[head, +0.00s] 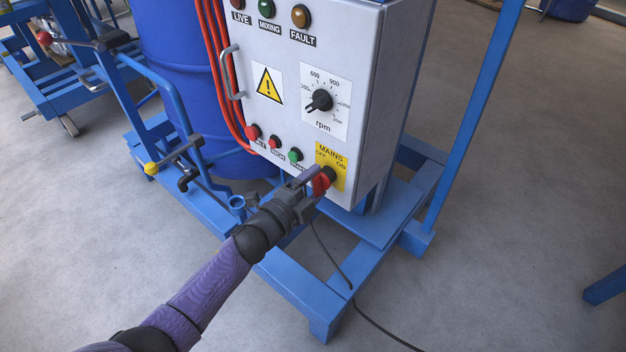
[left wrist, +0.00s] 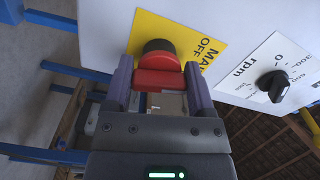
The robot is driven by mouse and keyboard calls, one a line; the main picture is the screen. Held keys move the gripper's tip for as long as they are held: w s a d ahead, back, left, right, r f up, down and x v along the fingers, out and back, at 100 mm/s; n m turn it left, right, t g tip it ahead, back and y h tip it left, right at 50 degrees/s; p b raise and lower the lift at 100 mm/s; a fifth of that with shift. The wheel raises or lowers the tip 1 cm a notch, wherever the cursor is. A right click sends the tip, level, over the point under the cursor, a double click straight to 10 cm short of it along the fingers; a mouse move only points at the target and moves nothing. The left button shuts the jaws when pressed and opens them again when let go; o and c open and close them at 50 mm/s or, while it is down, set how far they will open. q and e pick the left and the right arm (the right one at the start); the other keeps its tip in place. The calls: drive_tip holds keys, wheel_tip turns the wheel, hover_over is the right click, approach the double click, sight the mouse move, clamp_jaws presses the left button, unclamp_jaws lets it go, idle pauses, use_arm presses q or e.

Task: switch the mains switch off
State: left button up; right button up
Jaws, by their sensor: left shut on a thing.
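The mains switch is a red rotary handle (head: 323,182) on a dark round base, set on a yellow plate (head: 331,160) marked MAINS, OFF and ON, low on the white control cabinet (head: 290,85). My left gripper (head: 312,184) is at the switch, its fingers on either side of the red handle. In the left wrist view the red handle (left wrist: 158,79) sits between the two fingertips (left wrist: 158,84), with the dark base behind it. The fingers hide part of the handle in the head view, and I cannot tell exactly which mark it points to. My right gripper is not in view.
Above the switch are red and green push buttons (head: 274,142), an rpm dial (head: 320,100) and a metal door handle (head: 230,72). Red hoses and a blue drum (head: 180,80) stand left of the cabinet. A blue frame (head: 300,290) and a black cable (head: 375,323) lie below.

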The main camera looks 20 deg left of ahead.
use_arm(q)
drive_tip(key=n+p, duration=0.1)
drive_tip(key=n, duration=0.3)
drive_tip(key=shift+f, duration=0.1)
drive_tip(key=shift+n, duration=1)
